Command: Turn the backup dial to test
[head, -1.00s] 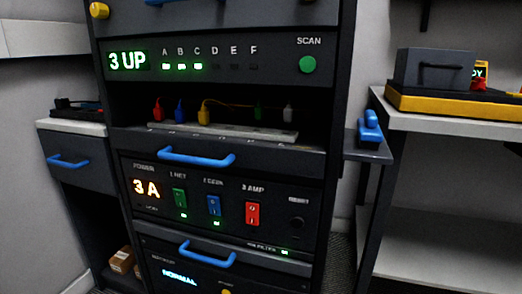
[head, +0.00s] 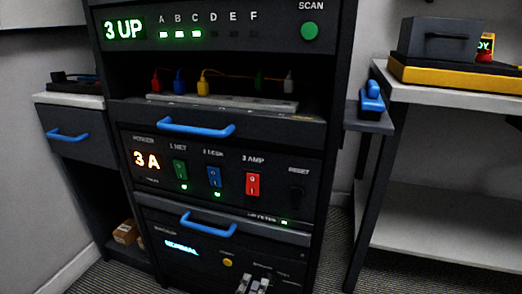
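The backup panel (head: 160,262) is the lowest unit in the dark rack. Its display (head: 182,247) reads NORMAL in pale blue. A small round yellow knob or button (head: 227,262) sits right of the display. Small labels to its right are too blurred to read. I cannot make out the dial for certain; the lower part of the panel is cut off or covered by my gripper. My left gripper (head: 254,284) shows only its grey tips at the bottom edge, in front of the panel, right of and below the yellow knob. Its opening is unclear. My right gripper is not in view.
Above are a power panel (head: 137,180) reading 3 A with coloured switches, blue handles (head: 208,224), a shelf with coloured plugs (head: 222,101), and a 3 UP panel with a green scan button (head: 309,31). A side bench (head: 450,98) stands right; a drawer cabinet (head: 75,145) stands left.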

